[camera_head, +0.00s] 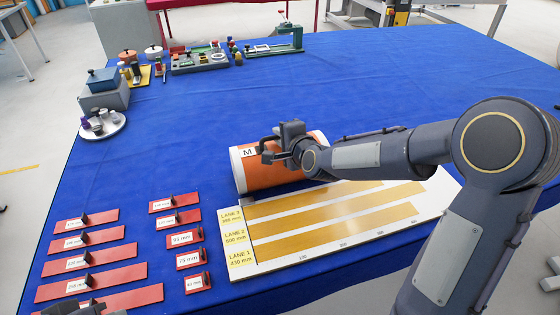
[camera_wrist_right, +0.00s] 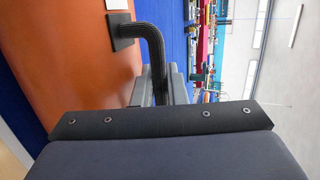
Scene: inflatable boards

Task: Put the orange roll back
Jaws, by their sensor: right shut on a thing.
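The orange roll (camera_head: 270,175), with white ends and an "M" label, lies on its side on the blue table, just behind the lane board (camera_head: 255,254). My right gripper (camera_head: 270,149) is at the top of the roll, shut on its black handle. In the right wrist view the handle (camera_wrist_right: 153,45) rises from the orange roll (camera_wrist_right: 65,60) and runs down between the grey fingers (camera_wrist_right: 165,88). My left gripper (camera_head: 78,308) shows only partly at the bottom left edge, and its jaws cannot be made out.
Red labelled strips with black knobs (camera_head: 92,238) lie in two columns at the front left. Grey boxes (camera_head: 104,92), a round tray (camera_head: 102,127) and small parts on trays (camera_head: 200,60) stand at the back left. The middle and back right of the table are clear.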

